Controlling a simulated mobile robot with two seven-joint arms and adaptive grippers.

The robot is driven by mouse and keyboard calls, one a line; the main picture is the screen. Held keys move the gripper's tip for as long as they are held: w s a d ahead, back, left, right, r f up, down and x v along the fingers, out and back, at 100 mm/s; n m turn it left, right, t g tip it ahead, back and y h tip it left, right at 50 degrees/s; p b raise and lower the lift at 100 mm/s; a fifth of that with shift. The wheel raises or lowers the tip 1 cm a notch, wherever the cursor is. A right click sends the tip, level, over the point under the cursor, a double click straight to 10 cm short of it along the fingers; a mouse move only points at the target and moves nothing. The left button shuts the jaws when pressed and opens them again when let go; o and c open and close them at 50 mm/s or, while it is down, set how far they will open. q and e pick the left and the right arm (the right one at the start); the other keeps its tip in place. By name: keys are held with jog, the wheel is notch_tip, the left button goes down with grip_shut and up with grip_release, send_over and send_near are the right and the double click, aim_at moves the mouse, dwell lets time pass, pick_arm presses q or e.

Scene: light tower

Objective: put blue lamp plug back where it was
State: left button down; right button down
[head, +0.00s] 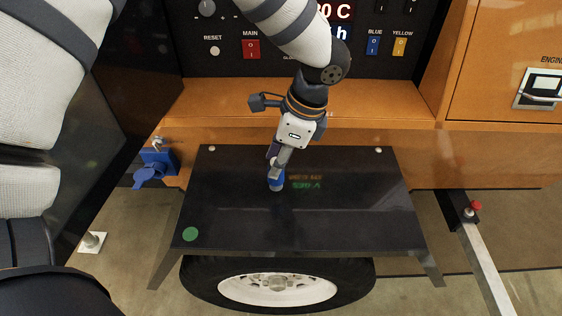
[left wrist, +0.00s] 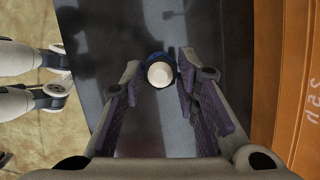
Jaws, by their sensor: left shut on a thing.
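The blue lamp plug (head: 276,184) is a small blue cylinder at the middle of the black fender panel (head: 340,225). My left gripper (head: 279,165) points down from above and is shut on the plug's upper part. In the left wrist view the plug (left wrist: 160,72) shows end-on, with a pale round top and blue rim, between the fingertips. I cannot tell whether its lower end touches the panel. A blue socket with a hanging flap (head: 153,168) is on the orange body, left of the panel. My right gripper does not show.
A control panel with a red MAIN switch (head: 251,48), a blue switch (head: 373,44) and a yellow switch (head: 399,46) is behind my arm. A wheel (head: 278,288) is under the fender. A metal bar with a red knob (head: 476,206) stands at right. The fender around the plug is clear.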

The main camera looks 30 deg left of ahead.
pick_arm(q)
jog(key=shift+f, duration=0.7)
jog(key=shift+r, duration=0.15)
jog(key=c, duration=1.2)
grip_release()
jog(key=v, duration=1.2)
jog(key=shift+p, duration=0.3)
